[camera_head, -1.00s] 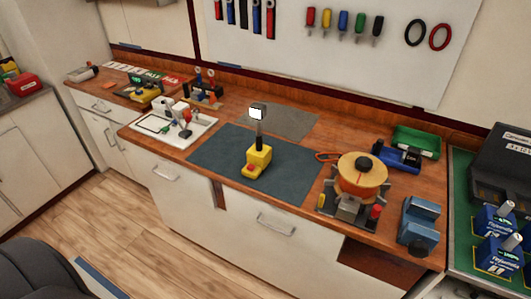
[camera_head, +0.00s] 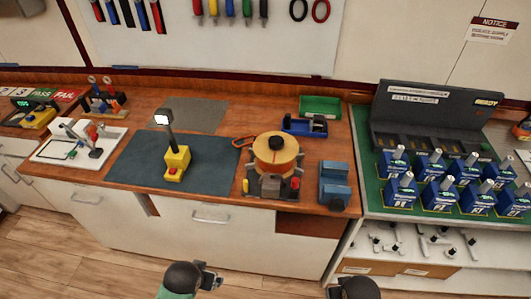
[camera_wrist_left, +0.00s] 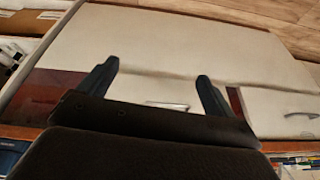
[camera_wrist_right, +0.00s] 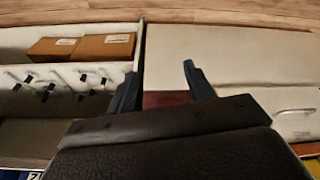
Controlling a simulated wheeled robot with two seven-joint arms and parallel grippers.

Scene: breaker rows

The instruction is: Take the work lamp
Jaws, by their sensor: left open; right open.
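The work lamp (camera_head: 176,158) stands upright on the dark mat (camera_head: 132,172) on the wooden bench. It has a yellow base with a red button, a black stem and a lit white head. My left gripper (camera_head: 213,277) is at the bottom of the head view, in front of the bench and well short of the lamp. In the left wrist view its fingers (camera_wrist_left: 155,85) are apart with nothing between them. My right arm shows only at the bottom edge of the head view. In the right wrist view the right gripper (camera_wrist_right: 162,80) is open and empty.
A fixture with an orange spool (camera_head: 275,155) stands right of the mat, with a blue vise (camera_head: 334,185) beyond it. A white tray (camera_head: 60,158) lies to the left. Blue units (camera_head: 440,195) stand on a green surface at right. The mat around the lamp is clear.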

